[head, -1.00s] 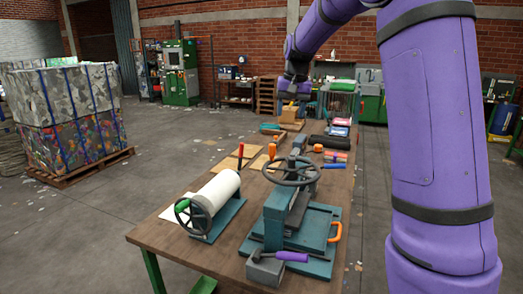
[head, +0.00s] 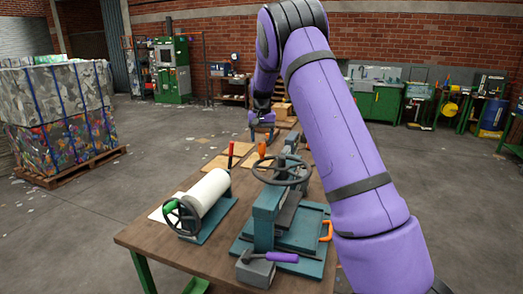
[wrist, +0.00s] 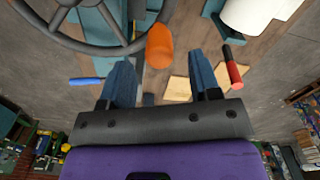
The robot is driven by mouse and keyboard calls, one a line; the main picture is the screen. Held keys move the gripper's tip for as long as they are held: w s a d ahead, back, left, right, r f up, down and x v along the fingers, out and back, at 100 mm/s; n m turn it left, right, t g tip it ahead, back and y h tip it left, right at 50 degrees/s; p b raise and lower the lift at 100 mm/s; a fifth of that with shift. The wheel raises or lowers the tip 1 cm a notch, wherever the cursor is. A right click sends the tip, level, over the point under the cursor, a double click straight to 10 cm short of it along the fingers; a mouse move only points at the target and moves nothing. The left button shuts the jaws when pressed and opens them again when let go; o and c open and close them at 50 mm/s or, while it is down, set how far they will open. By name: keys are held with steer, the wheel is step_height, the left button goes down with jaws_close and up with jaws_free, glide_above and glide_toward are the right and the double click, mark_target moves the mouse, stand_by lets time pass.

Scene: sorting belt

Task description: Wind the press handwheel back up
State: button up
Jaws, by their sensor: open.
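The press (head: 266,215) is a teal frame on a flat teal base near the front of the wooden bench. Its dark spoked handwheel (head: 283,182) lies level on top. An orange knob (head: 262,149) stands upright, apparently at the far-left part of the wheel's rim. My gripper (head: 262,132) hangs just beyond and above the knob, fingers apart and empty. In the wrist view the handwheel (wrist: 60,37) fills the upper left. The orange knob (wrist: 159,46) shows ahead of the gap between my gripper's (wrist: 160,64) blue fingers; I see no contact.
A white roller (head: 208,190) with its own small handwheel and green knob stands left of the press. A red-handled tool (head: 231,153) is near the gripper's left. A purple-handled tool (head: 281,257) lies at the press's front. An orange handle (head: 326,231) sticks out at the base's right.

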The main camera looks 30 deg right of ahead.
mark_target(262, 143)
steer(key=shift+f, duration=2.6)
steer(key=shift+c, duration=0.5)
jaws_close()
